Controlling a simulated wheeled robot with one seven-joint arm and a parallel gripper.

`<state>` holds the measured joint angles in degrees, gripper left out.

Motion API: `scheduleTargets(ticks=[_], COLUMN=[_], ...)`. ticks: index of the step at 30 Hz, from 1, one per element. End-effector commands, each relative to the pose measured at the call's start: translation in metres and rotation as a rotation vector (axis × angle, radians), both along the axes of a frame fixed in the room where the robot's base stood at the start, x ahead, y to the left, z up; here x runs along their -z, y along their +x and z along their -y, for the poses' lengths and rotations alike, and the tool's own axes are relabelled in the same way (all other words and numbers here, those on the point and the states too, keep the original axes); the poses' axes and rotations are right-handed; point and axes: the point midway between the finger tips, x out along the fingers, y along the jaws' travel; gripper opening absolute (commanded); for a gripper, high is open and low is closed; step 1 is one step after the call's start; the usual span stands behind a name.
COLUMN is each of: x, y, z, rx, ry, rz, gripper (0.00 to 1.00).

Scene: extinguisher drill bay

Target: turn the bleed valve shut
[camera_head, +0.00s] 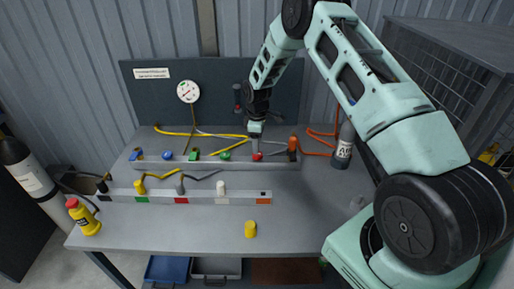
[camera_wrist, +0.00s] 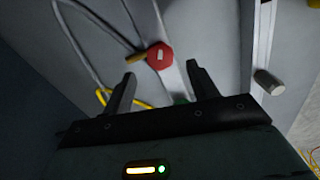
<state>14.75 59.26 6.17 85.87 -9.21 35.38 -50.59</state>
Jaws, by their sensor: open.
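A red round knob (camera_head: 257,156) sits on the rear grey rail, among blue and green knobs and levers. No readable label marks one as the bleed valve. In the wrist view the red knob (camera_wrist: 161,56) has a white mark on its face and lies just beyond the fingertips, centred between them. My gripper (camera_head: 256,141) points down above and slightly behind the red knob. In the wrist view my gripper (camera_wrist: 161,73) has its two fingers apart, with nothing held. A green knob (camera_head: 225,155) is left of the red one.
A front rail (camera_head: 262,197) carries coloured squares and several plugs with hoses. A gauge (camera_head: 188,91) is on the back panel.

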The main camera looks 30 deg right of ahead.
Motion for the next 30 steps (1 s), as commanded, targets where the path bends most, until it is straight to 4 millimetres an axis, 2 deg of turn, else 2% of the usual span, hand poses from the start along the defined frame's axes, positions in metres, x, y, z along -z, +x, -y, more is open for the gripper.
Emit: scheduleTargets(ticks=[3, 9, 20, 22, 25, 26, 30], x=[0.019, 0.041, 0.047, 0.047, 0.047, 0.047, 0.047], y=[-0.001, 0.000, 0.000, 0.000, 0.000, 0.000, 0.000], z=[0.000, -0.001, -0.001, -0.001, -0.001, 0.000, 0.000], rx=[-0.001, -0.001, -0.001, -0.001, 0.000, 0.000, 0.001], ry=[0.001, 0.000, 0.000, 0.000, 0.000, 0.000, 0.000], rz=[-0.002, 0.000, 0.000, 0.000, 0.000, 0.000, 0.000], gripper=[0.59, 0.59, 0.59, 0.45, 0.17, 0.14, 0.14])
